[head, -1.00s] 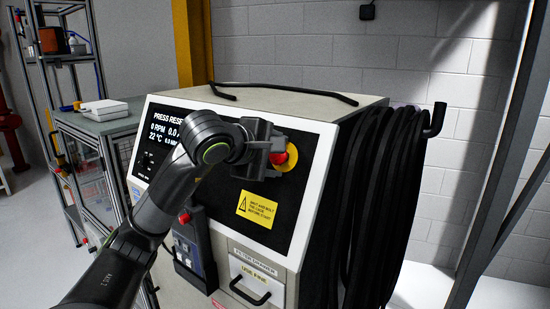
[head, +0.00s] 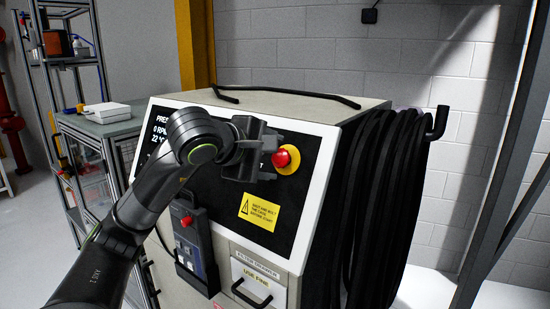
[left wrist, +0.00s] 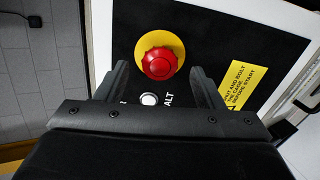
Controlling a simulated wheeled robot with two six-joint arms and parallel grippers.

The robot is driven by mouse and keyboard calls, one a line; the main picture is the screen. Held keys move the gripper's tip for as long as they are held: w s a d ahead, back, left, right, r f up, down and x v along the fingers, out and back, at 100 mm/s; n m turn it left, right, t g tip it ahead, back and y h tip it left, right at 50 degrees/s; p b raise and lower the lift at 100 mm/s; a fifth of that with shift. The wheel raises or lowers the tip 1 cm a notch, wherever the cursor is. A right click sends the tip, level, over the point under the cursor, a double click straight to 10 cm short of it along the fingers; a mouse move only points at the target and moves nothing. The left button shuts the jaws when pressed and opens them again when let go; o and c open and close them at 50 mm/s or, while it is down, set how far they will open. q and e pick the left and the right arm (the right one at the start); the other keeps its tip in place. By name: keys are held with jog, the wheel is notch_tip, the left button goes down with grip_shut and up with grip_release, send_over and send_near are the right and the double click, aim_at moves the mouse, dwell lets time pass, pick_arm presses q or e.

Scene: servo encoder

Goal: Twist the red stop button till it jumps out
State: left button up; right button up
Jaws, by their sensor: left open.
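The red stop button (head: 281,158) stands out from a round yellow plate (head: 289,167) on the machine's black front panel. My left gripper (head: 268,156) is open and empty, just left of the button in the head view and apart from it. In the left wrist view the red button (left wrist: 159,64) lies beyond the open fingers (left wrist: 162,88), a little above the line between their tips. A small round white button (left wrist: 149,99) shows between the fingers. My right gripper is not in view.
A yellow warning label (head: 258,212) sits below the button. Black hoses (head: 385,200) hang on the right side.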

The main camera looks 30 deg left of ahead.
pick_arm(q)
jog(key=shift+b+v, duration=0.4)
jog(key=shift+v, duration=1.7)
